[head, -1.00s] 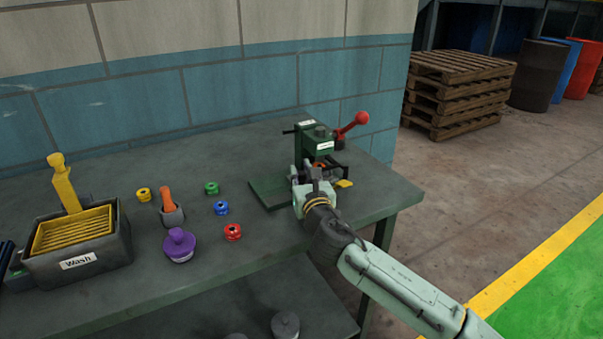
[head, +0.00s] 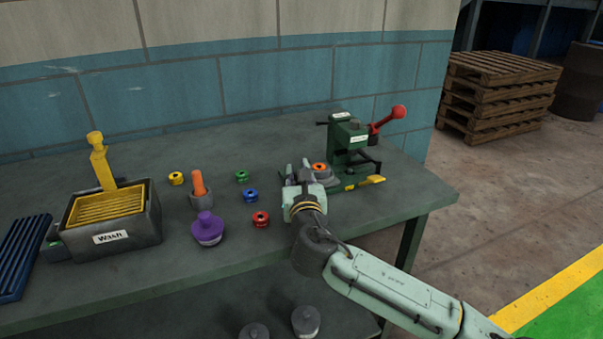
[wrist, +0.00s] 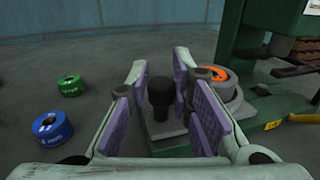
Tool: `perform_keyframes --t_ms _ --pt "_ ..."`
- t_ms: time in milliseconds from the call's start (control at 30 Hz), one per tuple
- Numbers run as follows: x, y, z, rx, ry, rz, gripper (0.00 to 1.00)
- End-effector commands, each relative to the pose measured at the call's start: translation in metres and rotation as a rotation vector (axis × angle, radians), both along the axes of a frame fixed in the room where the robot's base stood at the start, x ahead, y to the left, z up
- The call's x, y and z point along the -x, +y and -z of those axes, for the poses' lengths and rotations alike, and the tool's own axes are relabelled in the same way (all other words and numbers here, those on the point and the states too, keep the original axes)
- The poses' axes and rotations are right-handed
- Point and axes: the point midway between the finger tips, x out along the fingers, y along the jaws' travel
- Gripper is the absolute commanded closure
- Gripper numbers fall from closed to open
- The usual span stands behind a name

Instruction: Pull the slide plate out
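The slide plate (wrist: 165,128) is grey and carries an upright black knob (wrist: 160,90) and a round grey seat with an orange ring (wrist: 213,73). In the head view the orange ring (head: 319,167) sits left of the green press (head: 348,140), clear of its head. My gripper (head: 303,172) is at the plate's left end. In the wrist view my gripper (wrist: 160,105) has a purple-padded finger on each side of the knob. Gaps show between pads and knob, so the gripper looks open around it. The fingers hide part of the plate.
The press has a red-knobbed lever (head: 398,112) and a yellow part (head: 372,181) at its front. Green (wrist: 69,85) and blue (wrist: 52,129) spools stand left of my gripper. A purple-handled tool (head: 207,229) and the Wash box (head: 115,232) stand further left.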

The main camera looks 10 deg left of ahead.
Motion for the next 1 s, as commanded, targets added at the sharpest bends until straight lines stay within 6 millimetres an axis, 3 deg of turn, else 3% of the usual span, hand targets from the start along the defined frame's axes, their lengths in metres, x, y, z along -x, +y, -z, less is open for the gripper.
perform_keyframes --t_ms 133,567,1000 --pt "0.003 0.004 0.000 -0.001 0.000 -0.012 0.72" --pt "0.005 0.001 0.000 0.000 0.000 -0.007 0.72" --pt "0.065 -0.021 0.000 0.000 0.001 -0.008 0.72"
